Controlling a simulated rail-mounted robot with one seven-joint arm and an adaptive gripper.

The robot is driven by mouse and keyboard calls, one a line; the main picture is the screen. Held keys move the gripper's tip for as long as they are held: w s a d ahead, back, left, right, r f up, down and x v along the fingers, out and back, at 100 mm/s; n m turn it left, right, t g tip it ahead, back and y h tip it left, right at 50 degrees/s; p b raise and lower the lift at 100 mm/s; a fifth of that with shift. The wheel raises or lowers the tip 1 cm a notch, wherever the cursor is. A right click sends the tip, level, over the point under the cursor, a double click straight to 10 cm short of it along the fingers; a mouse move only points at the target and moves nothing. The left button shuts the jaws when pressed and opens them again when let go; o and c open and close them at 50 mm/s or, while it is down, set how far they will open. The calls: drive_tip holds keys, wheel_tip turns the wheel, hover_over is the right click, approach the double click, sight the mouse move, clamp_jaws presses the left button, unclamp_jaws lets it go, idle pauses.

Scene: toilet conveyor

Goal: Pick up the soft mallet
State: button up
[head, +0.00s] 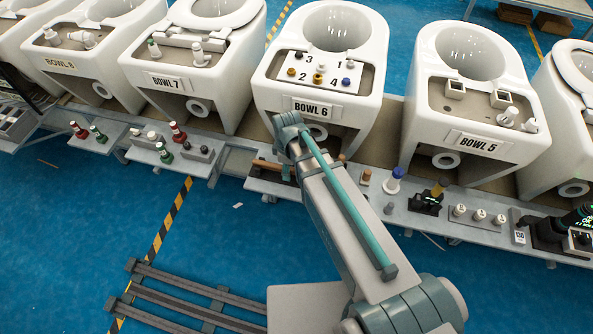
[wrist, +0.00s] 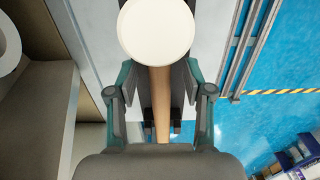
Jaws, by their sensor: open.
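In the wrist view the soft mallet shows a round cream-white head (wrist: 157,30) and a straight wooden handle (wrist: 160,105). My gripper (wrist: 160,88) is open, with one finger on each side of the handle. A gap shows between the handle and each finger. The head is beyond the fingertips at the top of the picture. In the head view my arm covers the gripper's fingers and most of the shelf below bowl 6. A brown bar (head: 271,166) shows left of my arm there; I cannot tell if it is part of the mallet.
Bowl 6 (head: 374,75) stands directly behind my arm. Right of my arm, a blue-and-white bottle (head: 394,182) and a dark device with a yellow top (head: 428,200) stand on the shelf.

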clamp_jaws()
drive_tip(key=shift+r, duration=0.15)
idle(0.5)
drive_tip(key=shift+r, duration=0.75)
drive_tip(key=s+a+r+b, duration=0.2)
drive_tip(key=s+r+b, duration=0.4)
drive_tip(key=s+r, duration=0.1)
drive_tip(key=shift+a+r+b, duration=0.15)
drive_tip(key=shift+r+b, duration=0.2)
drive_tip(key=shift+b, duration=0.05)
